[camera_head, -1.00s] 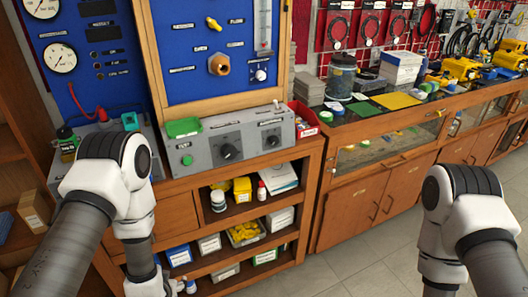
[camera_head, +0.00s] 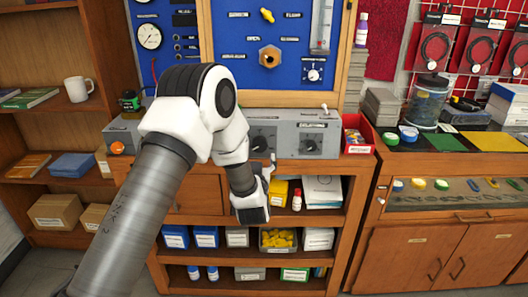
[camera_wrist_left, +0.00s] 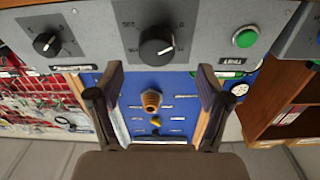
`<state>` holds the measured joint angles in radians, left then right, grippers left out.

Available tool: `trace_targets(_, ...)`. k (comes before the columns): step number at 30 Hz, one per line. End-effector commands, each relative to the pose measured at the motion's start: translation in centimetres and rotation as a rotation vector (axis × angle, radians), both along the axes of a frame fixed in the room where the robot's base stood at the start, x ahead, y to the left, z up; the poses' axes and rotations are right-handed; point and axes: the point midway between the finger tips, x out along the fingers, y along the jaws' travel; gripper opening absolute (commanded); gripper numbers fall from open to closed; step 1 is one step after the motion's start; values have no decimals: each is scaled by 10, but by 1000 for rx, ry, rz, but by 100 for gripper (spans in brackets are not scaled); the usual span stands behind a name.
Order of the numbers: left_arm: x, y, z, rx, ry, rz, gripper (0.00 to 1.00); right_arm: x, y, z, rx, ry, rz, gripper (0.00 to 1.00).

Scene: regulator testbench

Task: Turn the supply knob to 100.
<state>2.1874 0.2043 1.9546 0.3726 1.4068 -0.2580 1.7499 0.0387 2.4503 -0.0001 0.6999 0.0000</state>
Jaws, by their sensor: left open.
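The grey control box (camera_head: 285,132) carries two black knobs: a left one (camera_head: 262,143), partly behind my wrist, and a right one (camera_head: 310,145). I cannot read which is labelled supply. In the left wrist view, upside down, the larger knob (camera_wrist_left: 157,47) is centred ahead of my fingers and the other knob (camera_wrist_left: 45,43) is at the left. A green button (camera_wrist_left: 245,37) is on its right. My left gripper (camera_wrist_left: 160,82) is open and empty, its fingers apart and not visibly touching a knob. In the head view it (camera_head: 268,168) is low in front of the box. Dial readings are too small to tell.
The blue gauge panel (camera_head: 235,60) rises behind the box. Open shelves with bottles and boxes (camera_head: 320,190) lie below. A red bin (camera_head: 357,133) stands at the box's right end. A glass-fronted counter (camera_head: 450,190) is at the right.

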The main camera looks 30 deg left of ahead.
Motion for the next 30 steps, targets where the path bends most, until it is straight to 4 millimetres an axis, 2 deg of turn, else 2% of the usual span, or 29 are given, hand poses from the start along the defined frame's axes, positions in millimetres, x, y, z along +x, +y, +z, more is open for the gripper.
trace_targets(12,59,35,1,1,1,0,78,0,0,9,0,-1,-1,0)
trace_targets(20,63,37,0,1,3,-2,78,0,0,9,0,-1,-1,0)
trace_targets(21,63,37,0,1,3,-2,75,0,0,9,0,-1,-1,0)
trace_targets(26,63,37,0,1,3,-2,18,0,0,9,0,-1,-1,0)
trace_targets(30,63,37,0,1,2,-2,18,0,0,9,0,0,-1,0)
